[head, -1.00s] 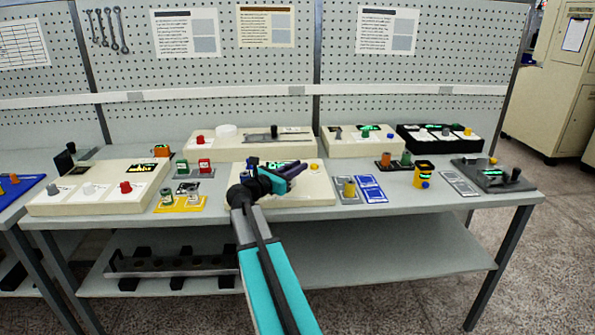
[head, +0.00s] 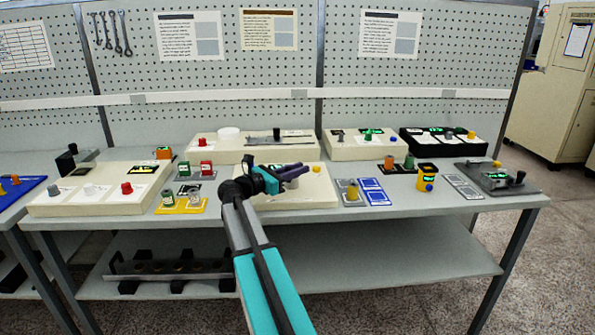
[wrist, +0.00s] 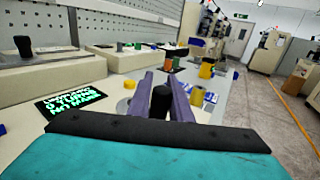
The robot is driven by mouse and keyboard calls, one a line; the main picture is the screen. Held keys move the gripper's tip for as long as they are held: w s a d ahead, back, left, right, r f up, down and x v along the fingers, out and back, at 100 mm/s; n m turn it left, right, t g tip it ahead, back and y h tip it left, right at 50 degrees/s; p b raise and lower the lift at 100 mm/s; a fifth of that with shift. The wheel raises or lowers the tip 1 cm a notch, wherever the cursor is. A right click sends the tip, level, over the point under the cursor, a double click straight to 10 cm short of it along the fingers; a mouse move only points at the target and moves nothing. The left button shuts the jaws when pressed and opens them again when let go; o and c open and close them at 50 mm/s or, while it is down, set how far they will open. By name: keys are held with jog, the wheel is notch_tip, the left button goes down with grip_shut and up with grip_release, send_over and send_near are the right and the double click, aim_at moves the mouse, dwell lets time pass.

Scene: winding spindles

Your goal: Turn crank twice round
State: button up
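The crank's black upright knob (wrist: 161,101) stands between the two purple fingers of my gripper (wrist: 162,84) in the wrist view. The fingers flank it closely on both sides and look closed on it. A grey round metal part (wrist: 124,106) shows just left of the fingers. In the head view my gripper (head: 297,174) is over the cream box (head: 300,202) at the front middle of the bench. There the knob and crank arm are hidden behind the fingers. A display with green text (wrist: 72,102) lies left of the crank in the wrist view.
Behind is a longer cream box with a slider (head: 227,153). A yellow knob (head: 316,169) sits right of my gripper. A cream box with a red knob (head: 126,188) is at left. A second crank-like device (head: 500,180) stands far right.

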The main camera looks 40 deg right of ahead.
jog(key=o, duration=0.4)
jog(key=shift+c, duration=0.2)
jog(key=shift+a, duration=0.1)
jog(key=a, duration=0.4)
jog(key=w+a+b, duration=0.1)
jog(key=a, duration=0.4)
jog(key=w+a, duration=0.1)
jog(key=a, duration=0.3)
jog(key=shift+a+b, duration=0.2)
jog(key=shift+b, duration=0.15)
jog(key=shift+s, duration=0.1)
